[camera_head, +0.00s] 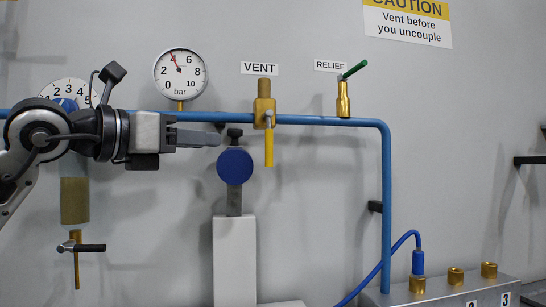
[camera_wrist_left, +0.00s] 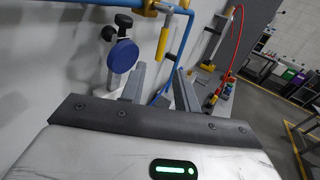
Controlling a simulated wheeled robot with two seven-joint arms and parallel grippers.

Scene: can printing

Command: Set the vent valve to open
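The vent valve (camera_head: 264,108) is a brass body on the blue pipe, under the VENT label (camera_head: 259,68). Its yellow handle (camera_head: 269,148) hangs straight down, across the line of the horizontal pipe. The handle also shows in the left wrist view (camera_wrist_left: 163,43), beyond the fingertips. My left gripper (camera_head: 219,139) points right, to the left of the handle and apart from it. In the left wrist view its two fingers (camera_wrist_left: 160,80) are spread with nothing between them. My right gripper is out of view.
A blue round knob (camera_head: 235,165) on a grey post (camera_head: 234,260) stands just below the left fingertips. A pressure gauge (camera_head: 180,75) is up left. The relief valve (camera_head: 343,100) with a green lever is to the right.

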